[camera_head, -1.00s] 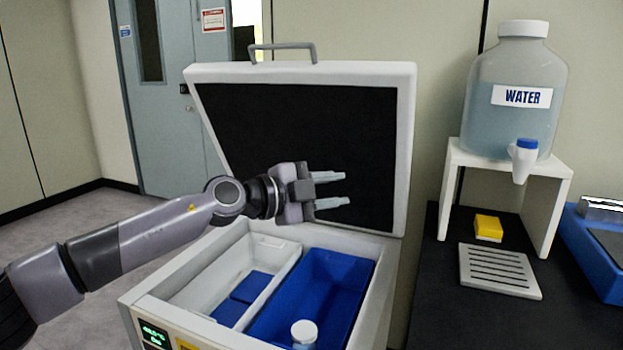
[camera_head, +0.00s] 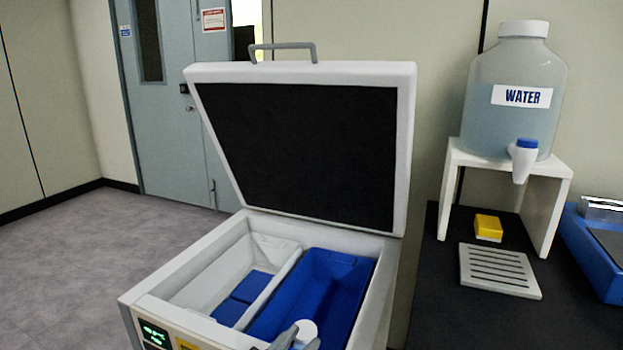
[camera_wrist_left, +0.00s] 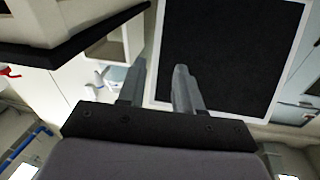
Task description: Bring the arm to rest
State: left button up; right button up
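The freeze dryer (camera_head: 160,288) stands open, its lid raised with a dark inner panel (camera_head: 310,150). That panel also shows in the wrist view (camera_wrist_left: 232,55). Inside are a white bin (camera_head: 205,285) with blue pieces and a blue bin (camera_head: 335,290). A white-capped bottle (camera_head: 306,328) is in the blue bin, mostly hidden by my gripper and the frame edge. My left gripper (camera_head: 298,340) shows only its fingertips at the bottom edge, overlapping the bottle in the picture. In the wrist view its two fingers (camera_wrist_left: 158,75) are apart with nothing between them. My right gripper is out of view.
A water jug (camera_head: 518,95) sits on a white stand (camera_head: 545,215) at the right. A yellow block (camera_head: 488,227), a slotted tray (camera_head: 500,270) and a blue device (camera_head: 590,250) are on the black counter (camera_head: 450,320). The floor left of the freeze dryer is clear.

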pick_arm(q)
jog(key=s+a+f+n+g+y, duration=0.3)
jog(key=s+a+f+y, duration=0.1)
jog(key=s+a+f, duration=0.5)
jog(key=s+a+f+n+g+y, duration=0.2)
jog(key=s+a+f+n+y, duration=0.1)
jog(key=s+a+f, duration=0.75)
notch_tip(320, 180, up, 14)
jog(key=s+d+p, duration=0.1)
jog(key=s+p, duration=0.1)
jog(key=p, duration=1.3)
jog(key=shift+d+y, duration=0.25)
jog(key=shift+y, duration=0.15)
jog(key=shift+f, duration=0.1)
